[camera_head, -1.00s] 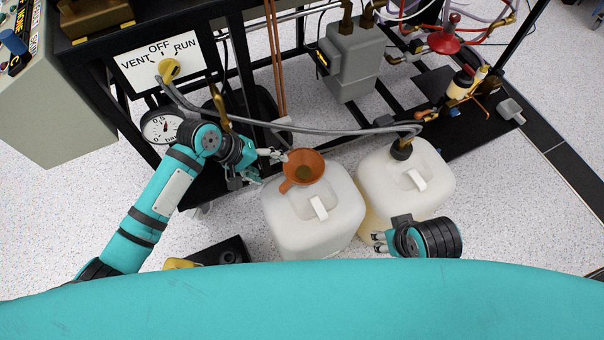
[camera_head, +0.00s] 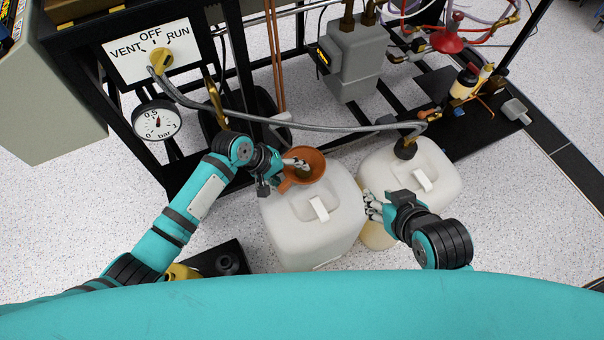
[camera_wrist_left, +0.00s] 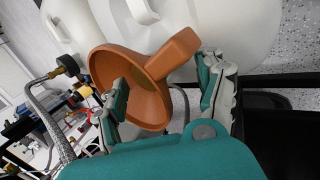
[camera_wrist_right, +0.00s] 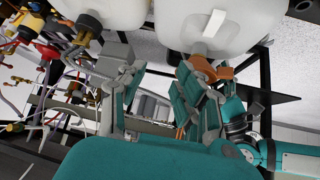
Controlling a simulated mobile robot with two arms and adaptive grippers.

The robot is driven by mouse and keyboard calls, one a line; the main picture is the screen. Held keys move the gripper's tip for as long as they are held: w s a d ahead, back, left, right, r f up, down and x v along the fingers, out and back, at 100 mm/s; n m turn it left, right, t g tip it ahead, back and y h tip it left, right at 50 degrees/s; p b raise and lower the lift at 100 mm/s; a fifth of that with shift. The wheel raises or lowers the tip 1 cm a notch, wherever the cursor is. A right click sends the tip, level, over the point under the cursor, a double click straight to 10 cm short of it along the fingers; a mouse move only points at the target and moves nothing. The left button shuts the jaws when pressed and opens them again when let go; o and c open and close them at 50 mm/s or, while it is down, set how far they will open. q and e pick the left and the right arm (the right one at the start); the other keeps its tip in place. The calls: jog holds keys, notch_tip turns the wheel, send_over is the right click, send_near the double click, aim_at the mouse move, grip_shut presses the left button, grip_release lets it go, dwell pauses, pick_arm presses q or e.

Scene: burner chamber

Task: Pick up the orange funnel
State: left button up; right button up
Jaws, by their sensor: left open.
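The orange funnel (camera_head: 314,168) sits on top of the left white canister (camera_head: 318,238), its wide mouth facing up. My left gripper (camera_head: 296,166) is at the funnel's left side. In the left wrist view its fingers (camera_wrist_left: 163,85) are apart, one inside the funnel's bowl and the other outside, beyond the funnel's tab (camera_wrist_left: 178,53). I cannot tell whether either finger touches it. My right gripper (camera_head: 372,206) is between the two canisters, near the right side of the left one. In the right wrist view its fingers (camera_wrist_right: 157,82) are apart with nothing between them.
A second white canister (camera_head: 440,178) stands at the right, with a grey hose (camera_head: 330,127) entering its black cap. A black rack with a pressure gauge (camera_head: 157,120) and valve panel (camera_head: 150,50) stands behind. A black tray (camera_head: 235,255) lies on the floor at the front left.

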aim_at(300, 175)
pick_arm(q)
jog(key=shift+b+x, duration=0.4)
jog(key=shift+x, duration=0.6)
jog(key=shift+d+f, duration=0.1)
grip_shut()
pick_arm(e)
jog(key=w+r+t, duration=0.1)
jog(key=w+a+r+t, duration=0.1)
jog(key=w+r+t, duration=0.1)
jog(key=shift+w+a+r+y, duration=0.1)
jog(key=shift+w+a+y, duration=0.15)
jog(key=shift+w+y, duration=0.15)
pick_arm(q)
jog(key=shift+s, duration=0.1)
